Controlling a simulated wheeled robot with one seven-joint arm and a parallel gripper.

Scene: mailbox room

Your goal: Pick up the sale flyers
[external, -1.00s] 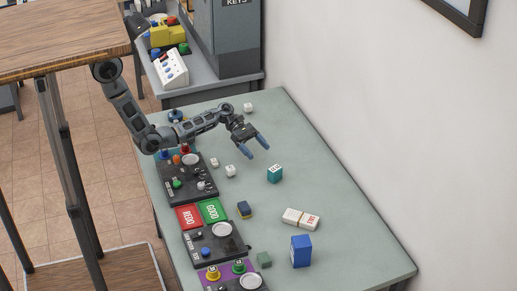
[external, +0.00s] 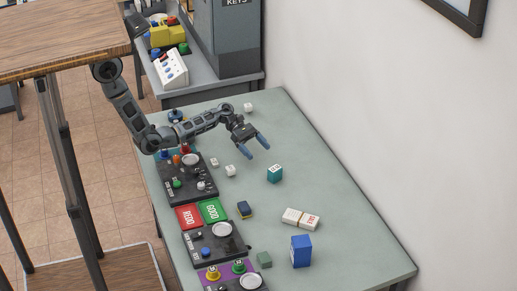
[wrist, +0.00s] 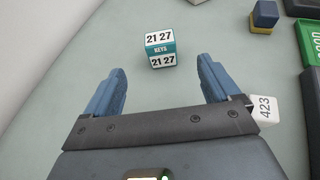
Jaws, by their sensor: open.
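No item is clearly readable as sale flyers. A small white block with red print on one half (external: 301,218) lies on the grey-green table, right of centre; its lettering is too small to read for sure. My gripper (external: 256,151) is open and empty above the far part of the table. In the wrist view, my gripper (wrist: 162,66) has its blue fingers spread, with a teal and white cube (wrist: 161,49) marked "21 27" and "KEYS" beyond them. The same cube (external: 274,173) lies nearer the external camera than my gripper.
A blue box (external: 301,251) stands at the near right. Black button panels (external: 215,243) line the left edge.

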